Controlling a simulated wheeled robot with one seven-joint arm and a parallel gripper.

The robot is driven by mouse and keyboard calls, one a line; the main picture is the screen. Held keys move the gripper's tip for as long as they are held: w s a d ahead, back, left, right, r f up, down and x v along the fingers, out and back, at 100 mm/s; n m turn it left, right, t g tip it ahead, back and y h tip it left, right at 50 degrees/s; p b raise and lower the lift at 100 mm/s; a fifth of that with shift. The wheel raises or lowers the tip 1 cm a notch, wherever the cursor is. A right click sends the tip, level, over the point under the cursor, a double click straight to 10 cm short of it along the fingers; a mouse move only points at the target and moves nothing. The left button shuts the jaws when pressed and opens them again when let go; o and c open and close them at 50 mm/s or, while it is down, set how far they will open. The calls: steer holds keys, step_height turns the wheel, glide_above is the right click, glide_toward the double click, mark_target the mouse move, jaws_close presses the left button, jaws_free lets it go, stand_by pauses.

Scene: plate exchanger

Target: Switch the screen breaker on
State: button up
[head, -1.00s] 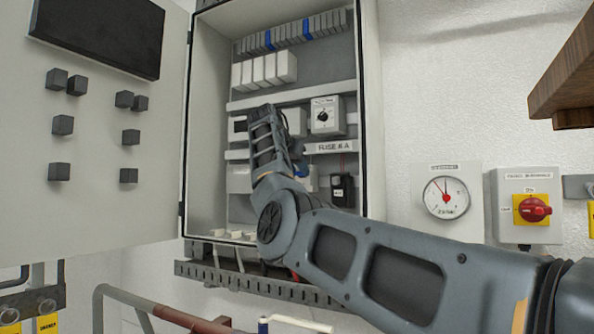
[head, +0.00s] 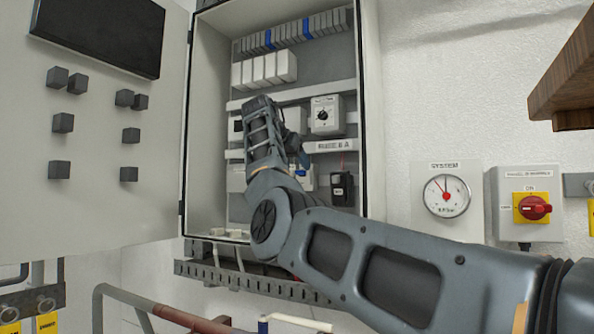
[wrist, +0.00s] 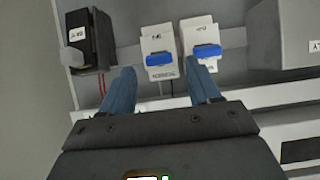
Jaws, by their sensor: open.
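Two white breakers with blue toggles show in the wrist view, a left one (wrist: 160,70) and a right one (wrist: 198,33). Their labels are too small to read surely, so I cannot tell which is the screen breaker. In the head view one breaker (head: 304,180) shows beside my wrist; the other is hidden by my arm. My gripper (wrist: 163,76) is open and empty. Its blue-grey fingers point at the breakers, the left fingertip just left of the left breaker, the right one near the right breaker's blue toggle. Contact cannot be told.
A black device (wrist: 89,40) stands left of the breakers in the wrist view; it shows on their right in the head view (head: 342,188). A grey box (wrist: 284,35) is at the wrist view's right. The open cabinet door (head: 95,190) is at the left.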

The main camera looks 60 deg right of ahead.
steer(key=shift+b+v, duration=0.5)
steer(key=shift+v, duration=2.2)
